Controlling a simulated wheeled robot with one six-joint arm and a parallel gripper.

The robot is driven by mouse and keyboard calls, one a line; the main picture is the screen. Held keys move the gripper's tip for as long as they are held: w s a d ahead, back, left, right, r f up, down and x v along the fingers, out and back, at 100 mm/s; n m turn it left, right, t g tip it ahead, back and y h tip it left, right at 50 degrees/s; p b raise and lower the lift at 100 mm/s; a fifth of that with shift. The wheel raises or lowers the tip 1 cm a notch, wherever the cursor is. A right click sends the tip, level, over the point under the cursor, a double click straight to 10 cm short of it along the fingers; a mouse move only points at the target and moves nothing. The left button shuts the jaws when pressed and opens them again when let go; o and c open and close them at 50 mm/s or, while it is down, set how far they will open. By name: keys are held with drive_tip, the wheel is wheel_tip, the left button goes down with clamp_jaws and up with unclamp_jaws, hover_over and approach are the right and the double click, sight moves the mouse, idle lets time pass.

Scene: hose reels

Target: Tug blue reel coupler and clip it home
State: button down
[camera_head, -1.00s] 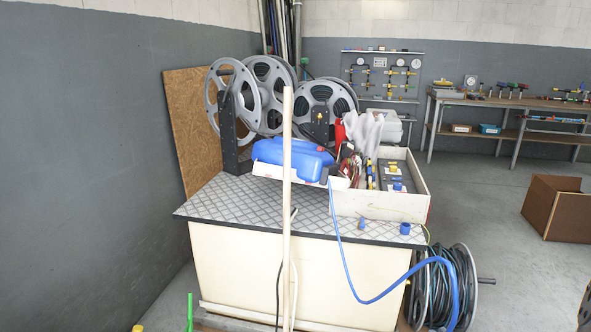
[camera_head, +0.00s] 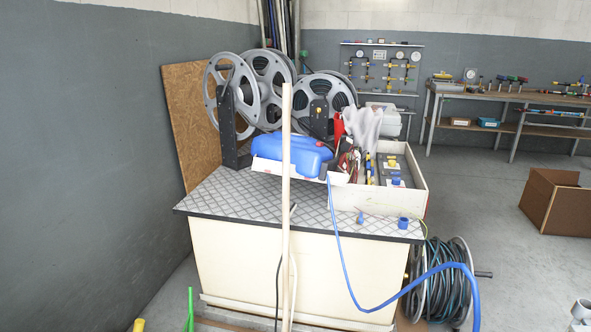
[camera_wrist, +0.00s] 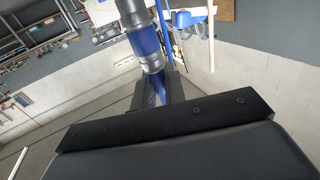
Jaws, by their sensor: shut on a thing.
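The blue hose reel (camera_head: 292,153) sits on the bench's checker-plate top, partly hidden by a pale upright post. Its blue hose (camera_head: 345,270) hangs from the reel's right end, sags past the bench front, then rises and thickens toward the lower right edge. In the wrist view a grey coupler with a blue band (camera_wrist: 146,41) stands above the dark jaws, and a bit of blue shows below it. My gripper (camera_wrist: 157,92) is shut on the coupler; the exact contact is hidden. I cannot make out the gripper in the head view.
A blue cup-like fitting (camera_head: 403,223) stands near the bench's front right corner. A white tray (camera_head: 375,201) holds loose tools. A reel of dark hose (camera_head: 440,285) stands on the floor at the bench's right. An open cardboard box (camera_head: 556,203) lies farther right, with clear floor between.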

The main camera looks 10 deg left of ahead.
drive_tip(key=s+d+r+p, duration=0.1)
drive_tip(key=s+r+p, duration=0.1)
drive_tip(key=s, duration=0.4)
drive_tip(key=s+d+r+p, duration=0.2)
drive_tip(key=s+r+p, duration=0.1)
drive_tip(key=s, duration=0.4)
drive_tip(key=shift+r, duration=0.2)
drive_tip(key=shift+s, duration=0.1)
idle(0.4)
drive_tip(key=s+r+p, duration=0.4)
drive_tip(key=s+p, duration=0.2)
drive_tip(key=s, duration=0.4)
drive_tip(key=s+r+p, duration=0.4)
drive_tip(key=s+p, duration=0.3)
drive_tip(key=s, duration=0.3)
drive_tip(key=shift+d, duration=0.4)
drive_tip(key=shift+w, duration=0.1)
idle(0.3)
